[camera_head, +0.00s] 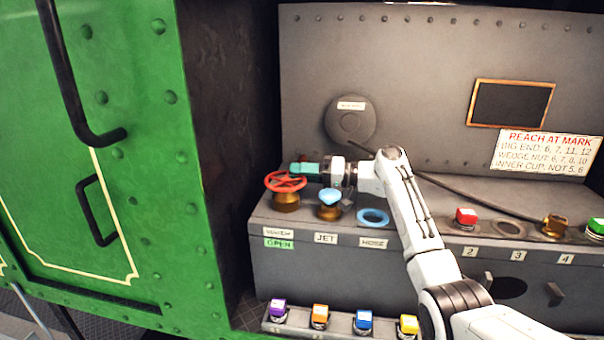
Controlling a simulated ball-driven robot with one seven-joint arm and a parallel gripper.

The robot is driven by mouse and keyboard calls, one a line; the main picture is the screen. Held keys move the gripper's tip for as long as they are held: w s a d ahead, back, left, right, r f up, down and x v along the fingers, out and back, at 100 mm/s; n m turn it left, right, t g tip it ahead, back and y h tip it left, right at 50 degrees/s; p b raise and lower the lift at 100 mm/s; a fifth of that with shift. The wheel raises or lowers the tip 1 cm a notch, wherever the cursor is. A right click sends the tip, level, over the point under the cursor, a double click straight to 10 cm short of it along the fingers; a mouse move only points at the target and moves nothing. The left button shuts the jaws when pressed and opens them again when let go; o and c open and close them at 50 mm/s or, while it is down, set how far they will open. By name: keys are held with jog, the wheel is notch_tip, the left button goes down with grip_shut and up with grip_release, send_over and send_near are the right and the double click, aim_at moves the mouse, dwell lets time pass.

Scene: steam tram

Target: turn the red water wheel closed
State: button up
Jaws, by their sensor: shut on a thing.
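The red water wheel (284,182) is a spoked handwheel on a brass valve body (286,201), at the left end of the grey ledge. My gripper (294,169) reaches in from the right with its teal fingers at the wheel's far rim. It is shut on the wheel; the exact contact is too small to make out. Below the wheel, on the ledge's front, a green plate (279,244) reads OPEN, under a white label (278,232) that is hard to read.
A light-blue knob on brass (330,199) and a blue ring (373,217) stand close right of the wheel. A green panel (110,180) with black handles fills the left. Coloured blocks (320,315) line a lower shelf. A thin dark rod (470,195) lies behind my arm.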

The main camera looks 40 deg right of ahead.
jog(key=shift+f, duration=0.2)
grip_shut()
jog(key=shift+s+m+t+h+p, duration=0.25)
jog(key=shift+m+t+h+p, duration=0.25)
jog(key=shift+h+p, duration=0.35)
jog(key=shift+s+f+m+h+p, duration=0.15)
jog(key=shift+m+h+p, duration=0.1)
jog(key=shift+m+p, duration=0.05)
jog(key=o, duration=0.6)
grip_release()
jog(key=shift+o, duration=0.2)
